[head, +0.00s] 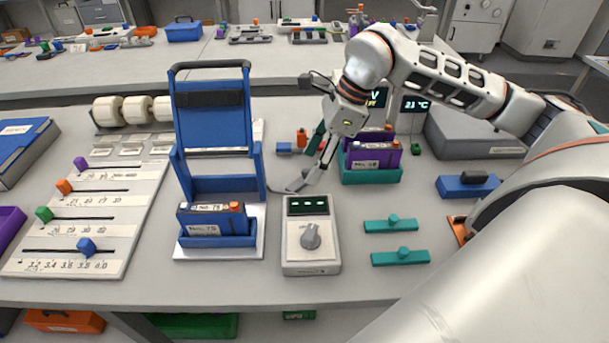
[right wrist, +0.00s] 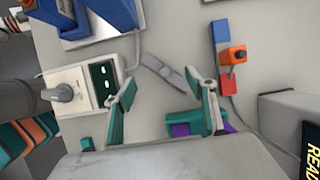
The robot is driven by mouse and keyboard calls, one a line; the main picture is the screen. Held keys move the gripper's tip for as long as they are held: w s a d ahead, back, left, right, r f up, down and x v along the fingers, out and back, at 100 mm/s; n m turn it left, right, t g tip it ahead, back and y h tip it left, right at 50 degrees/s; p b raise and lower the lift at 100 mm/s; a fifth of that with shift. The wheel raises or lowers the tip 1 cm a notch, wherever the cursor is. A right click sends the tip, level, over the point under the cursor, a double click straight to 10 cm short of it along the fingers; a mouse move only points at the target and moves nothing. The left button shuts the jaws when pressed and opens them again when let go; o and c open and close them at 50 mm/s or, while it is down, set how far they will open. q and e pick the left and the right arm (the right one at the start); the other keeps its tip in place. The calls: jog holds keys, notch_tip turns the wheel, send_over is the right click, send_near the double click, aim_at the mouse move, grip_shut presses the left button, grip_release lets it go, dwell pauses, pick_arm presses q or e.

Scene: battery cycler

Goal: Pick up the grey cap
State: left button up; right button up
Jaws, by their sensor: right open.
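The grey cap (right wrist: 166,72) is a flat bar with a small raised middle, lying on the bench. In the right wrist view it lies just beyond and between the fingertips, slanted across the gap. In the head view the grey cap (head: 293,187) lies behind the white cycler unit, partly hidden by a finger. My right gripper (head: 317,158) is above it, pointing down. Its teal-padded fingers are spread wide with nothing between them in the right wrist view (right wrist: 163,86). My left gripper is not in view.
The cycler unit (head: 311,240) with a knob stands in front. A blue stand (head: 215,130) rises to the left. A teal holder (head: 372,174) with purple batteries is close on the right. Two teal caps (head: 390,224) (head: 400,257) lie at front right. Orange and blue pieces (right wrist: 232,55) lie nearby.

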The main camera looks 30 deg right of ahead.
aim_at(302, 180)
jog(key=shift+x, duration=2.4)
jog(key=c, duration=1.5)
